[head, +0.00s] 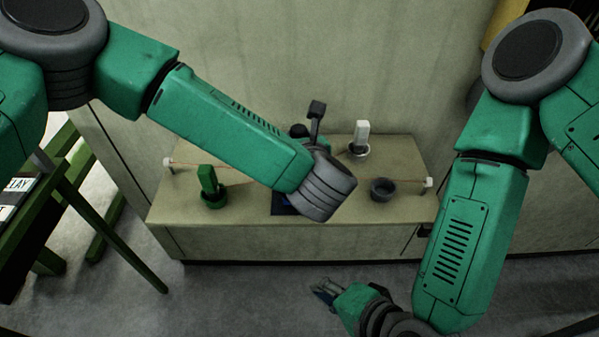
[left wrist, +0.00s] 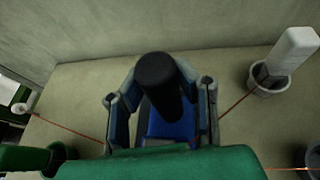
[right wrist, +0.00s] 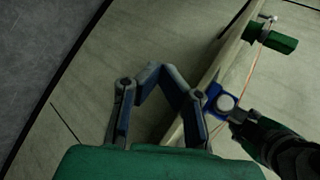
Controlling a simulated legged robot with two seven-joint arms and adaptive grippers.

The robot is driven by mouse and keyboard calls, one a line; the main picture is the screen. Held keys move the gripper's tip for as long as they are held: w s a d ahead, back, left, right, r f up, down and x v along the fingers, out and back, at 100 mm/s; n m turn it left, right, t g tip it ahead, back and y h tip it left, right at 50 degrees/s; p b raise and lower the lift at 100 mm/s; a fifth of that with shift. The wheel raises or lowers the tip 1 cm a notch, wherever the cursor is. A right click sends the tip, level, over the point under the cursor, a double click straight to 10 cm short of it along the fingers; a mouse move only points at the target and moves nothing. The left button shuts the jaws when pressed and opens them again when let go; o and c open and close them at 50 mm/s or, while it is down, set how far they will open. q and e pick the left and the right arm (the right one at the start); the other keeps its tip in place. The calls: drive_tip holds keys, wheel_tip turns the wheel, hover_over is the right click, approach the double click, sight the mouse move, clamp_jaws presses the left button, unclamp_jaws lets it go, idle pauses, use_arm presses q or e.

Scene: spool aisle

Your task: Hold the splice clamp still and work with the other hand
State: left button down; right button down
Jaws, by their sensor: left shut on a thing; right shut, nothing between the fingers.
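The splice clamp shows in the left wrist view as a blue body (left wrist: 170,130) with a black round-ended handle (left wrist: 157,75). My left gripper (left wrist: 158,88) is shut on it, one finger on each side. In the head view my left wrist hides most of the clamp and these fingers. An orange cable (left wrist: 238,102) runs out on both sides of the clamp. In the right wrist view the clamp's blue part (right wrist: 213,97) shows beside the bench edge. My right gripper (head: 325,291) is shut and empty, low in front of the bench; its fingertips (right wrist: 155,72) meet in the right wrist view.
On the bench (head: 240,222) stand a green block (head: 208,178) in a green cup, a white block (head: 361,135) in a pale cup, and a dark grey cup (head: 383,190). White cable ends (head: 428,182) sit near the bench sides. A green-framed stand (head: 95,215) is at left.

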drive_tip(key=w+a+r+m+t+y, duration=0.1)
drive_tip(key=w+a+r+m+t, duration=0.1)
drive_tip(key=a+r+m+t, duration=0.3)
drive_tip(key=shift+w+d+r+n+g, duration=0.2)
drive_tip(key=shift+w+g, duration=0.2)
drive_tip(key=shift+w, duration=1.05)
drive_tip(key=shift+w+d+r+n+g, duration=0.15)
drive_tip(key=shift+w+g, duration=0.25)
drive_tip(key=shift+w, duration=1.1)
drive_tip(key=shift+w+d+r+n+g, duration=0.15)
drive_tip(key=shift+w+g, duration=0.25)
drive_tip(key=shift+w, duration=1.05)
drive_tip(key=shift+w, duration=0.1)
drive_tip(key=shift+w+r, duration=0.1)
drive_tip(key=shift+w, duration=0.2)
drive_tip(key=shift+w, duration=0.85)
drive_tip(key=shift+s, duration=1.3)
